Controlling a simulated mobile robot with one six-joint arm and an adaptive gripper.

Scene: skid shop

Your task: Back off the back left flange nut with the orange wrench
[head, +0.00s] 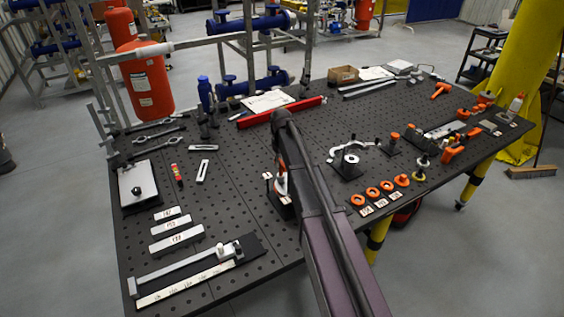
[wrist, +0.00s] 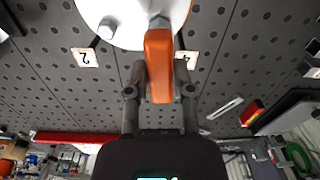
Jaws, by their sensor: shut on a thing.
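My gripper (wrist: 160,76) is shut on the orange wrench (wrist: 158,62), one finger on each side of its handle. The wrench's far end lies over the edge of a pale round flange (wrist: 130,14), where a grey nut or bolt head (wrist: 160,22) shows. Another grey nut (wrist: 107,29) is at the flange's left in the wrist view. Number labels (wrist: 85,57) lie beside the flange. I cannot tell whether the wrench is seated on a nut.
Orange rings (head: 372,193) and a C-shaped gauge on a stand (head: 349,158) are right of my arm. A red bar (head: 285,111) lies behind.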

